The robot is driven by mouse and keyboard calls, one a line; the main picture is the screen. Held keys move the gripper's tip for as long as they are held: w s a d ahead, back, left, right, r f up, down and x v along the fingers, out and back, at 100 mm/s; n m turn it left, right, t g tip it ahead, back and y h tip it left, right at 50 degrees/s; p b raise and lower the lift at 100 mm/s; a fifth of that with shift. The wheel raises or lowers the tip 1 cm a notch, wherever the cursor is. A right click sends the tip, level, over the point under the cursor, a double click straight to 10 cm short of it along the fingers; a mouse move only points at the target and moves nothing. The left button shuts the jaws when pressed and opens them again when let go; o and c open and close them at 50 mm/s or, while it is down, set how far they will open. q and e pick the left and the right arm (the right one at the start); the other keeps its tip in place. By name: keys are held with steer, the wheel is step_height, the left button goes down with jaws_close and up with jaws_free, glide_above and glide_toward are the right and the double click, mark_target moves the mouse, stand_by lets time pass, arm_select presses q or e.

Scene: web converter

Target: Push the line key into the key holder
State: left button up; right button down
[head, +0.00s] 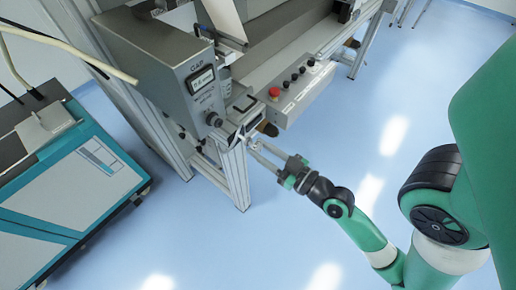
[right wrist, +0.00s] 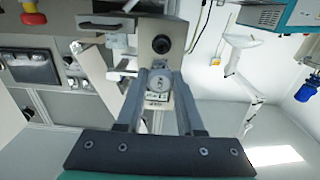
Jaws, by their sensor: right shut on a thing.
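My right gripper (head: 252,145) reaches in from the right to the front corner of the grey machine. In the right wrist view its two fingers (right wrist: 158,88) are shut on a small round silver piece, which I take to be the line key (right wrist: 157,79). A small plate with dark markings (right wrist: 156,100) shows just below it, between the fingers. Beyond the fingertips is a grey panel with a round black knob (right wrist: 162,44). I cannot clearly make out the key holder, or whether the key touches it. My left gripper is not in view.
The grey gauge box (head: 190,85) with a display stands above the fingertips. A control box with a red button (head: 275,92) is to its right. A teal and white cabinet (head: 65,185) stands at left. The blue floor (head: 300,240) is open in front.

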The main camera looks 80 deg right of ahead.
mark_target(248, 144)
steer(key=shift+a+f, duration=0.15)
steer(key=shift+a, duration=0.1)
steer(key=shift+w+d, duration=0.1)
steer(key=shift+d, duration=0.05)
steer(key=shift+w+d+r+p, duration=0.2)
steer(key=shift+w+p, duration=0.35)
steer(key=shift+p, duration=0.2)
steer(key=p+x, duration=0.1)
steer(key=x, duration=0.1)
steer(key=shift+w+d+p, duration=0.2)
steer(key=shift+w+p, duration=0.1)
steer(key=shift+w, duration=0.05)
steer(key=shift+w+d+f, duration=0.1)
steer(key=shift+w+d, duration=0.1)
steer(key=shift+w, duration=0.35)
steer(key=shift+w+d+f+p, duration=0.1)
steer(key=shift+w+p, duration=0.05)
steer(key=shift+p, duration=0.15)
steer(key=shift+p+x, duration=0.6)
steer(key=shift+x, duration=1.55)
stand_by(0.5)
